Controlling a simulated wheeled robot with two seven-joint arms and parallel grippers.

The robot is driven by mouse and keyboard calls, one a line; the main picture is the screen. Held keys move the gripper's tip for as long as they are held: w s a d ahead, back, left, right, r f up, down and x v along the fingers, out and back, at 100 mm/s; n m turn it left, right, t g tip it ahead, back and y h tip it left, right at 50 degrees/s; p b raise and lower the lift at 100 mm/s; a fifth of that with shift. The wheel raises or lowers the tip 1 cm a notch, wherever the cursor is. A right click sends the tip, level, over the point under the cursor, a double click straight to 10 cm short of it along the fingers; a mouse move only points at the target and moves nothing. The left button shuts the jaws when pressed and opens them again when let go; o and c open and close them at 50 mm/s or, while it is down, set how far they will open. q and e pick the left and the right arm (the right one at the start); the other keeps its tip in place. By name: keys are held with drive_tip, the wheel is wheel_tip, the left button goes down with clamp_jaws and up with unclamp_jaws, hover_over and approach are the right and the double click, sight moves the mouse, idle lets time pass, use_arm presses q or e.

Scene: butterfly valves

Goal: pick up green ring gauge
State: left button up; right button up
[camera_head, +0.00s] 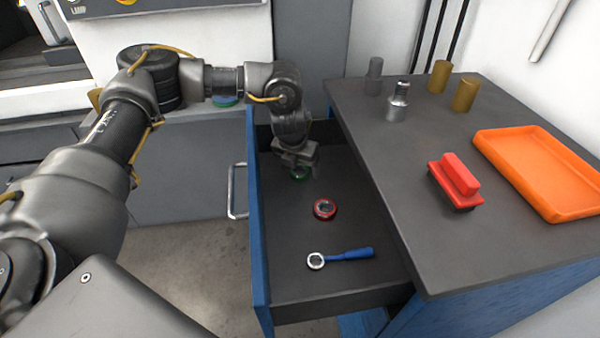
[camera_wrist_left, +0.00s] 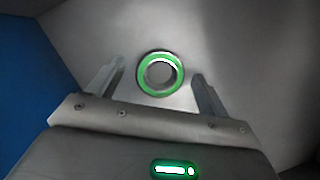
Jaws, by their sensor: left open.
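The green ring gauge (camera_head: 301,174) lies in the open drawer, partly hidden under my left gripper (camera_head: 297,166) in the head view. In the left wrist view the ring gauge (camera_wrist_left: 160,74) shows whole, a green ring with a metal inner rim. It lies flat on the drawer floor. My left gripper (camera_wrist_left: 157,85) is open, with one finger to each side of the ring in that view. I see no contact between fingers and ring. My right gripper is not in view.
A red ring gauge (camera_head: 325,209) and a blue-handled ring tool (camera_head: 340,257) lie nearer in the drawer. On the counter are a red-handled brush (camera_head: 456,183), an orange tray (camera_head: 545,170) and several metal cylinders.

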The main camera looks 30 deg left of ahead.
use_arm(q)
drive_tip(key=c, duration=1.3)
